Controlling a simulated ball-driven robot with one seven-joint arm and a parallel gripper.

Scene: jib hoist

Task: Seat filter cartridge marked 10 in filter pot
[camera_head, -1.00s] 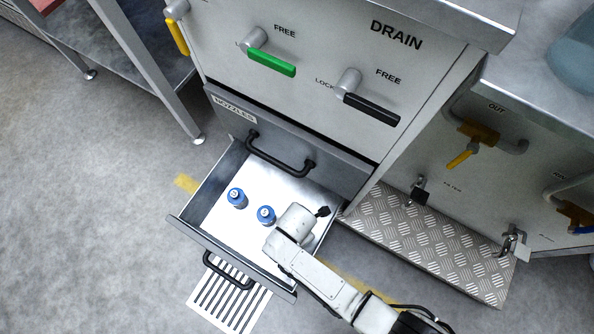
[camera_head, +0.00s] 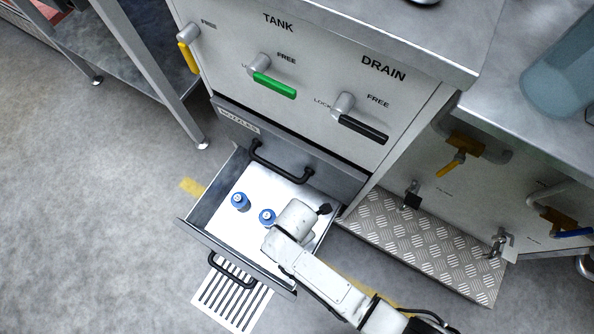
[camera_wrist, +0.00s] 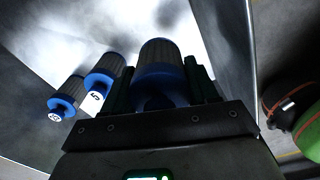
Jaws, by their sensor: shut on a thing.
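In the wrist view my gripper (camera_wrist: 160,98) is shut on a filter cartridge (camera_wrist: 160,60) with a grey body and blue cap. No number shows on the held cartridge. Beside it in the drawer are a blue-capped cartridge marked 5 (camera_wrist: 104,76) and another (camera_wrist: 67,97) whose mark is hard to read. These two also show in the head view, at left (camera_head: 240,202) and nearer my arm (camera_head: 267,216). There my wrist hides the gripper and held cartridge, over the drawer's right part. I cannot identify the filter pot for sure.
The open drawer (camera_head: 205,239) has walls around my gripper. Above it is a closed drawer labelled NOZZLES (camera_head: 239,122), under a panel with green (camera_head: 274,85) and black levers (camera_head: 362,130). A translucent cylinder (camera_head: 562,75) stands on the right bench, above a tread-plate step (camera_head: 425,245).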

